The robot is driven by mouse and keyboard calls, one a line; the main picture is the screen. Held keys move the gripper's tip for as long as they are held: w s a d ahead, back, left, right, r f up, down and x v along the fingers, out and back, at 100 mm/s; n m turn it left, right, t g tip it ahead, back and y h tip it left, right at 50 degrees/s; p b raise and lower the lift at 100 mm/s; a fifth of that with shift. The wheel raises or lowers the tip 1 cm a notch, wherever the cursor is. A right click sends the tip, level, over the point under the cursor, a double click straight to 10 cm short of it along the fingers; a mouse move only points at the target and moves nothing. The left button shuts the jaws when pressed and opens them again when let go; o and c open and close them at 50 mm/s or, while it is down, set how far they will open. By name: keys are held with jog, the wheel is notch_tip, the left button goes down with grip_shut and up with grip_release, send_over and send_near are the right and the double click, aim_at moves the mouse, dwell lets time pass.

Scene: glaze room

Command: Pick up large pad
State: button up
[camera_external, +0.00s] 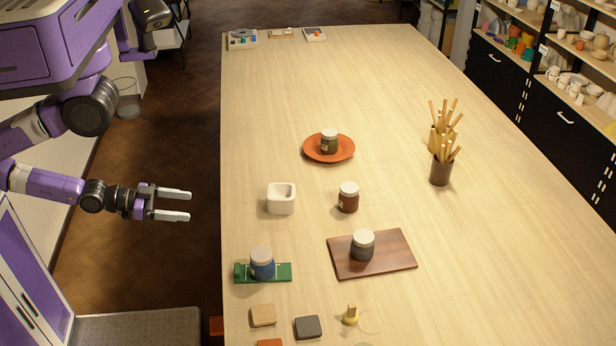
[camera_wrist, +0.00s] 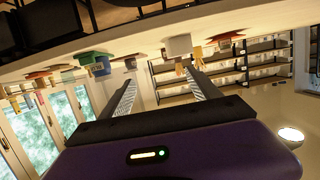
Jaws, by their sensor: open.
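Several small flat square pads lie at the near left of the table: a tan pad (camera_external: 263,315), a dark grey pad (camera_external: 308,327) and an orange-red pad (camera_external: 270,342) cut by the bottom edge of the picture. I cannot tell which one is the large pad. My gripper (camera_external: 189,204) is open and empty, to the left of the table's left edge, with its fingers pointing right. It is well apart from the pads. Its two fingers also show in the wrist view (camera_wrist: 160,80), with nothing between them; the pads cannot be made out clearly there.
A blue jar (camera_external: 262,264) stands on a green holder (camera_external: 283,272) behind the pads. A dark jar (camera_external: 362,246) stands on a brown board (camera_external: 395,262). A white square pot (camera_external: 281,199), a brown jar (camera_external: 348,198) and an orange plate (camera_external: 312,153) stand farther back. The table's right foreground is clear.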

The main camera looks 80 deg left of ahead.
dwell(0.4)
jog(key=c, duration=0.7)
jog(key=shift+o, duration=0.2)
